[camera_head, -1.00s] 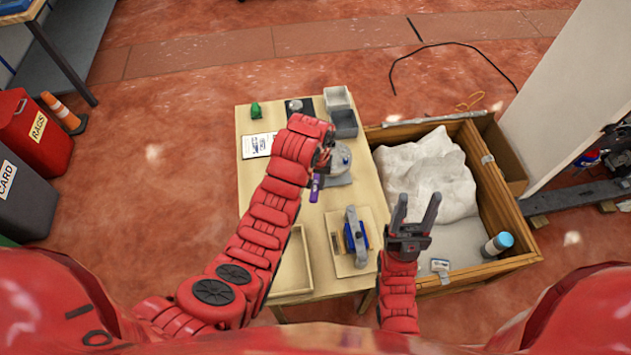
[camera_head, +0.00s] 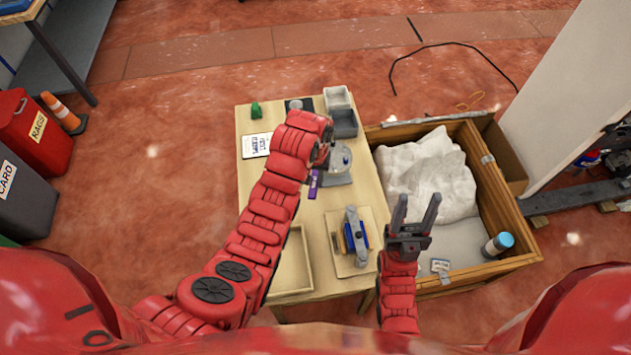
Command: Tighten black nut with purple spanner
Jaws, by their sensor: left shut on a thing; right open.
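My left gripper (camera_head: 323,155) is over the table beside a round grey part on a dark base (camera_head: 341,160). It is shut on the purple spanner (camera_head: 314,184), whose purple end sticks out toward me; the jaws and the rest of the spanner are mostly hidden by my arm. The black nut cannot be made out; I cannot tell whether the spanner touches it.
On the table (camera_head: 350,285) are a blue-and-grey clamp-like device (camera_head: 356,236) on a board, a shallow tray (camera_head: 291,289), grey bins (camera_head: 344,122), a printed card (camera_head: 256,145) and a green piece (camera_head: 256,109). The wooden crate (camera_head: 507,199) at right holds a white crumpled mass (camera_head: 430,178) and a blue-capped bottle (camera_head: 498,244).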

